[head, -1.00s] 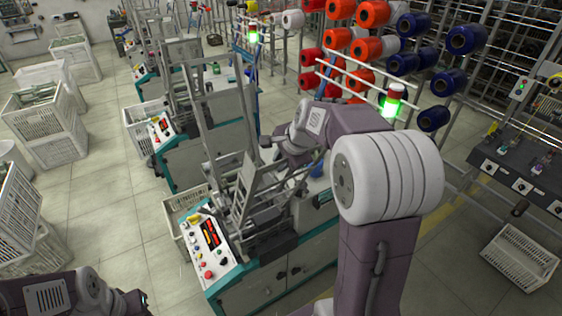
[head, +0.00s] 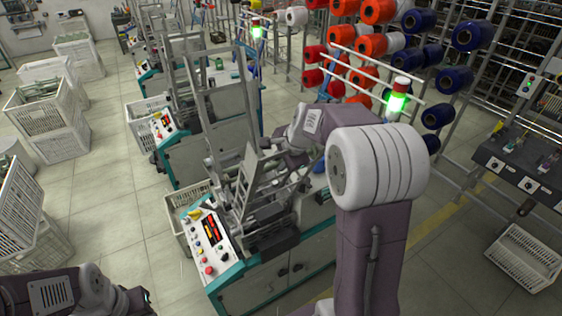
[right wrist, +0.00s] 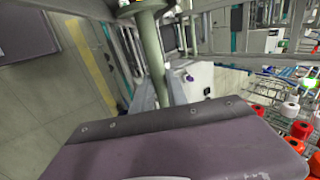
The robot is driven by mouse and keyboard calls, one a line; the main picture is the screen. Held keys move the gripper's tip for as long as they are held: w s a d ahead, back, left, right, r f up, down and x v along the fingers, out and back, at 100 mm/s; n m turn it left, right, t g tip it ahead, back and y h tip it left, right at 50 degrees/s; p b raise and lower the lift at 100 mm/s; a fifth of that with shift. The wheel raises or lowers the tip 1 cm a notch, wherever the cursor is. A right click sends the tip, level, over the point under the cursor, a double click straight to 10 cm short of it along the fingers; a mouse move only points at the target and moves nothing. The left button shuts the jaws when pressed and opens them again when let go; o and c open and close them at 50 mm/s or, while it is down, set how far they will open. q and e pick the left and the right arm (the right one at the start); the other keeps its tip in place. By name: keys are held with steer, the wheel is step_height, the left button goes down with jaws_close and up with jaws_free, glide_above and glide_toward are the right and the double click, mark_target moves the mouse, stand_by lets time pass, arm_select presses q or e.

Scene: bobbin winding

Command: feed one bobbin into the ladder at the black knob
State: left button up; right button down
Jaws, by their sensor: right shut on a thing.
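My right gripper (head: 272,157) is beside the upright metal ladder frame (head: 250,180) of the nearest winding machine. In the right wrist view a grey-green rod, apparently the bobbin (right wrist: 151,50), stands upright between the grey fingers, and the gripper is shut on it. In the head view the bobbin cannot be told apart from the metalwork. I cannot single out the black knob that marks the ladder. My left gripper (head: 138,298) is at the lower left, away from the machine; its jaws are too dark and small to read.
The machine's control panel (head: 209,246) faces the front left. A white crate (head: 187,222) stands beside it, and more crates (head: 45,115) stand at the left. A rack of coloured yarn cones (head: 370,50) and a green-lit lamp (head: 398,98) are behind my right arm.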

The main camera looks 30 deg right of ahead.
stand_by(0.3)
steer(key=c, duration=1.2)
jaws_free()
steer(key=shift+c, duration=0.2)
steer(key=o, duration=0.3)
steer(key=p+v, duration=0.3)
steer(key=v, duration=0.3)
steer(key=p+v, duration=0.4)
steer(key=v, duration=0.2)
steer(key=shift+w+r, duration=0.2)
